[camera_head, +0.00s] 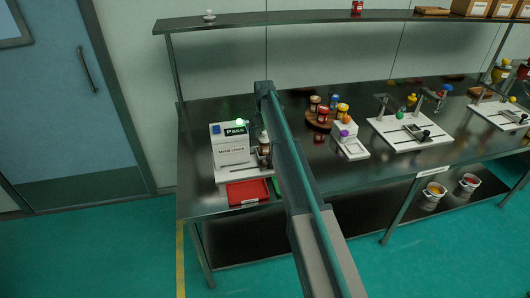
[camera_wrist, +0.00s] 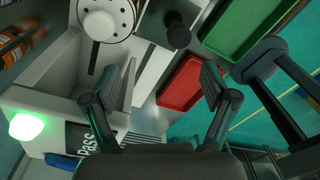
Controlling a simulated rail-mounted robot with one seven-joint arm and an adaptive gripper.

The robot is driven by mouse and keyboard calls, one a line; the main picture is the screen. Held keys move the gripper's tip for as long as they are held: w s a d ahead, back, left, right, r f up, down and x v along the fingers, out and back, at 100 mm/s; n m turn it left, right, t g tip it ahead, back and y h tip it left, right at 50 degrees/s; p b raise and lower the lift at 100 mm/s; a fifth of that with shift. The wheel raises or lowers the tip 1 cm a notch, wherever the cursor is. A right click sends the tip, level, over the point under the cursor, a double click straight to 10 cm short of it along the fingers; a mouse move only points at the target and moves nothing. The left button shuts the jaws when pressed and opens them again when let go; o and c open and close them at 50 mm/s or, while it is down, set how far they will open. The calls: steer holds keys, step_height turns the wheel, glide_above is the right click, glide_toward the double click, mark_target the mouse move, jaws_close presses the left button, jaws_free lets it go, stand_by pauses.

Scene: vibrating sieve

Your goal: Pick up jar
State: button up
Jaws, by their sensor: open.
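A small brown jar (camera_head: 264,144) stands at the right side of the white metal check unit (camera_head: 231,150), partly hidden by my arm in the head view. The lid is beyond the fingertips, up and to the left in that view. My gripper is hidden or not distinct in the head view.
A red tray (camera_head: 248,192) lies in front of the unit, beside a green tray (camera_wrist: 245,25). A dark knob (camera_wrist: 176,28) is near the lid. The unit's display reads "Pass" with a green light (camera_wrist: 27,127). A round wooden rack (camera_head: 318,121) with several jars stands to the right.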

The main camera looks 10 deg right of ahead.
mark_target(265, 137)
steer(key=shift+n+t, duration=0.4)
steer(key=shift+n, duration=0.2)
steer(key=w+r, duration=0.1)
steer(key=w, duration=0.1)
steer(key=w+r, duration=0.2)
steer(key=w+d+r, duration=0.1)
steer(key=w, duration=0.1)
steer(key=shift+w+r, duration=0.2)
steer(key=shift+w, duration=0.2)
step_height(265, 137, down, 5)
steer(key=shift+s+f+p, duration=0.1)
steer(key=shift+f+p, duration=0.05)
steer(key=shift+p, duration=0.4)
steer(key=shift+d+f+p, duration=0.1)
steer(key=shift+f+p, duration=1.15)
steer(key=shift+f, duration=1.4)
steer(key=c, duration=1.4)
steer(key=shift+o, duration=0.2)
steer(key=shift+r, duration=0.15)
